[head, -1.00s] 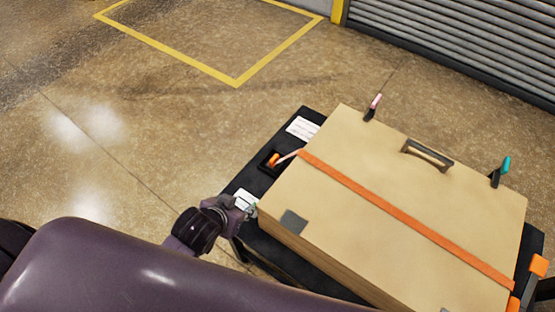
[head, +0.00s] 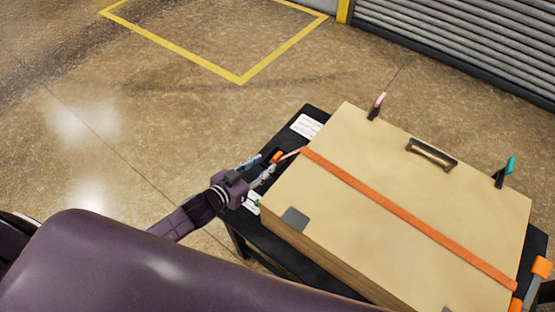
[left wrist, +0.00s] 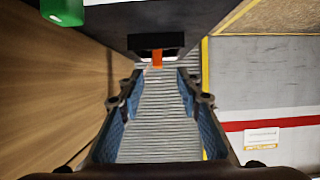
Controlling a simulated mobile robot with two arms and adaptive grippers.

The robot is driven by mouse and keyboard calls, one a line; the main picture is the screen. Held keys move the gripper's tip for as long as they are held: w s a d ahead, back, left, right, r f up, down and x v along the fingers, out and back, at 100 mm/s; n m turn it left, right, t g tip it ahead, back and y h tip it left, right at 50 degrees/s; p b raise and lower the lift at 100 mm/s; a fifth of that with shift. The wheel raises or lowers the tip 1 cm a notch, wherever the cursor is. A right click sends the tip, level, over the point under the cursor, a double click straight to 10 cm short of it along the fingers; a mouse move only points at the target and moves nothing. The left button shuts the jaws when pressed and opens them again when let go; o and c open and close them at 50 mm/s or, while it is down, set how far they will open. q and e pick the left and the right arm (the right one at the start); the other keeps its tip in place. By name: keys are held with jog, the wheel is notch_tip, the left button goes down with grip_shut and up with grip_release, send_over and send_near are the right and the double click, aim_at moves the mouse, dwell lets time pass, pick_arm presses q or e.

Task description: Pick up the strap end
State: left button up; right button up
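The orange strap (head: 405,215) runs across the top of a tan box-like panel stack (head: 360,140). Its strap end (head: 277,156) is a short orange piece on the black cart top, left of the stack. In the left wrist view the orange strap end (left wrist: 157,58) shows below a black holder, between and beyond my fingertips. My left gripper (head: 258,166) is open and empty, just short of the strap end. Its blue-padded fingers stand apart in the left wrist view (left wrist: 159,82); I see no contact. My right gripper is not in view.
The black cart (head: 262,245) carries the stack. White labels (head: 306,126) lie on its edge. A pink-tipped clamp (head: 377,106) and a teal-tipped clamp (head: 505,172) stand at the stack's far edge. A handle (head: 432,154) is on top. The floor left of the cart is clear.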

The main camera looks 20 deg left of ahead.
aim_at(275, 158)
pick_arm(q)
jog(key=x, duration=0.6)
jog(key=shift+w+d+f, duration=0.25)
jog(key=shift+d, duration=0.05)
jog(key=shift+r, duration=0.1)
grip_shut()
